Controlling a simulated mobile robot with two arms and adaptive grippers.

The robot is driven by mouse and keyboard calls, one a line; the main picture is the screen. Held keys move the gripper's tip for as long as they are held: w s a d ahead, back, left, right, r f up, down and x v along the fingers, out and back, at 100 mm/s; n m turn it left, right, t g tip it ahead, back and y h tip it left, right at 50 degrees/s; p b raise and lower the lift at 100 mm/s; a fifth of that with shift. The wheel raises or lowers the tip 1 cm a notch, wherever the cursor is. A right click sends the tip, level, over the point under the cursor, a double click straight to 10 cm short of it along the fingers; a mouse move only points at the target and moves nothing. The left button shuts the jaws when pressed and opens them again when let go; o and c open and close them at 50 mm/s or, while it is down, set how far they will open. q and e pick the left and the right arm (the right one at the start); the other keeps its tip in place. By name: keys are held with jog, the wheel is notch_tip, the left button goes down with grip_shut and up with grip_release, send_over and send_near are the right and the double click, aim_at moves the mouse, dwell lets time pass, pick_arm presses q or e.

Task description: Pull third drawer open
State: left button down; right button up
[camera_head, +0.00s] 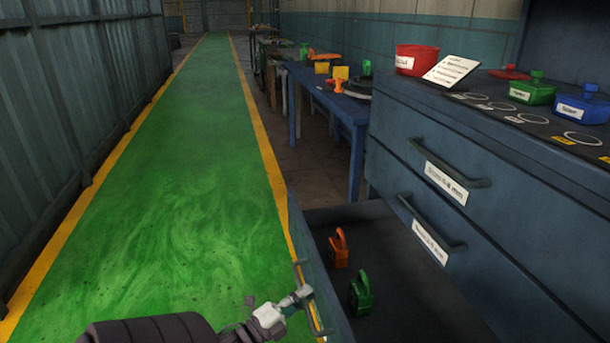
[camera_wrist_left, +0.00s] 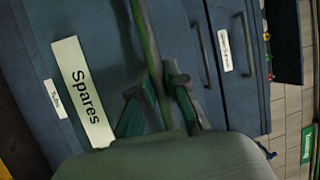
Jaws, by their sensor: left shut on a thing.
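The blue cabinet (camera_head: 440,140) stands at the right in the head view. Its third drawer down is pulled out, and its front panel (camera_head: 318,275) stands clear of the cabinet. My left gripper (camera_head: 299,297) is at this drawer's handle (camera_head: 316,318), on the outer side of the panel. In the left wrist view my fingers (camera_wrist_left: 162,105) are shut on the long handle bar (camera_wrist_left: 145,35), next to a "Spares" label (camera_wrist_left: 83,92). An orange lock-shaped piece (camera_head: 339,252) and a green one (camera_head: 360,296) are in the drawer. My right gripper is out of view.
Two closed drawers with handles (camera_head: 450,175) (camera_head: 432,228) are above the open one. Red, green and blue containers stand on the cabinet top. A blue table (camera_head: 335,105) is behind. The green walkway (camera_head: 180,170) at the left is clear.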

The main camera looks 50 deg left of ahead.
pick_arm(q)
jog(key=c, duration=1.2)
grip_release()
jog(key=shift+s, duration=0.1)
jog(key=s, duration=0.4)
jog(key=s+f, duration=0.1)
jog(key=s, duration=0.2)
jog(key=s+f, duration=0.1)
jog(key=s, duration=0.3)
jog(key=shift+s+f, duration=0.1)
jog(key=shift+s, duration=0.25)
